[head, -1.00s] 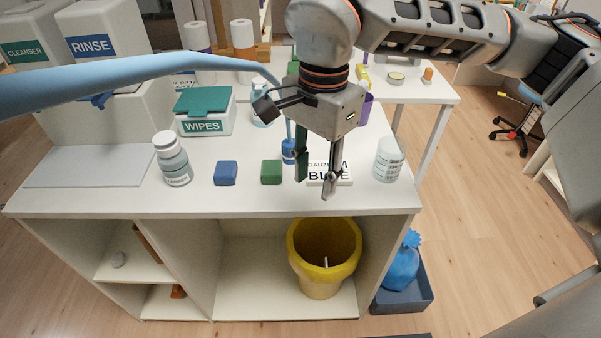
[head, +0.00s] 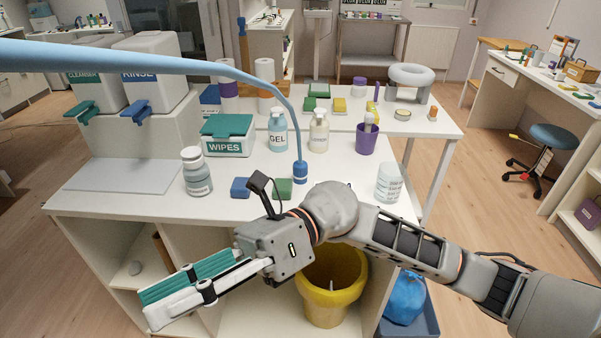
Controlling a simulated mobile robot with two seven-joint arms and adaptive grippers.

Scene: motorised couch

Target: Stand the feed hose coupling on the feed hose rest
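The light blue feed hose (head: 130,58) arches in from the left and bends down over the worktop. Its lower end carries a blue cylindrical coupling (head: 300,172), upright behind the green block. I cannot tell whether the coupling touches the worktop or hangs just above it. I cannot pick out the feed hose rest; part of the worktop is hidden behind my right arm. My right gripper (head: 150,305) is low at the front left, before the table's front edge and well away from the coupling. My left gripper is not in view.
A blue block (head: 240,187) and a green block (head: 283,188) lie near the front edge. A lidded bottle (head: 196,175), wipes box (head: 228,145), gel bottle (head: 277,132), purple cup (head: 366,138) and clear beaker (head: 388,184) stand around. A yellow bin (head: 330,305) is below.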

